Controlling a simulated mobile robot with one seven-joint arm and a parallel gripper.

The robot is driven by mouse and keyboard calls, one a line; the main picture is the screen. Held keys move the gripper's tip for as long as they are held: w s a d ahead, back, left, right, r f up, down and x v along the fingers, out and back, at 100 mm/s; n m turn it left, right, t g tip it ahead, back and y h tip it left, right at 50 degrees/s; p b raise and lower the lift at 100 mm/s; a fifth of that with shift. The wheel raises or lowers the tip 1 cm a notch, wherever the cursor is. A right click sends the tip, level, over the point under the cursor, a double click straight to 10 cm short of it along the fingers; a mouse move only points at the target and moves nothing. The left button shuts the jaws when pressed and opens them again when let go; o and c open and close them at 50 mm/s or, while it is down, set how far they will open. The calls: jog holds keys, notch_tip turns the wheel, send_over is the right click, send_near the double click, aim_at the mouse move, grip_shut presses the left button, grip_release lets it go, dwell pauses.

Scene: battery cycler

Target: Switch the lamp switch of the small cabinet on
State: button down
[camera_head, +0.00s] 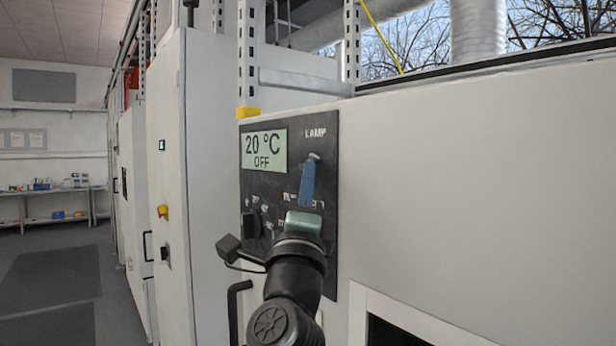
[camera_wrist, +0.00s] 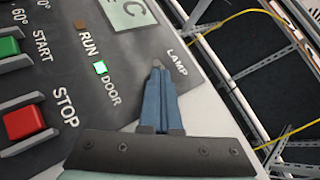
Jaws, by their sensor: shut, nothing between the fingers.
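The small cabinet's dark control panel (camera_head: 275,190) carries the word LAMP at its upper right. A small grey metal lever, the lamp switch (camera_head: 314,157), shows just below that word. My gripper (camera_head: 309,168) is shut and empty, its blue fingers pointing up at the lever. In the wrist view the closed fingertips (camera_wrist: 158,72) are just below the LAMP label, and a small grey piece shows at their tip. The fingers hide most of the switch, so I cannot tell its position or whether they touch it.
The panel display (camera_head: 265,149) reads 20 °C OFF. A black handle (camera_head: 234,310) sticks out below the panel.

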jog(key=shift+a+r+y+p, duration=0.1)
jog(key=shift+r+y+p, duration=0.15)
jog(key=shift+y+p, duration=0.05)
jog(key=shift+s+a+r+p, duration=0.2)
jog(key=shift+r+p, duration=0.1)
jog(key=shift+r, duration=0.2)
jog(key=shift+s+a+r+p, duration=0.1)
jog(key=shift+a+r+p, duration=0.15)
jog(key=shift+r, duration=0.2)
jog(key=shift+f, duration=0.1)
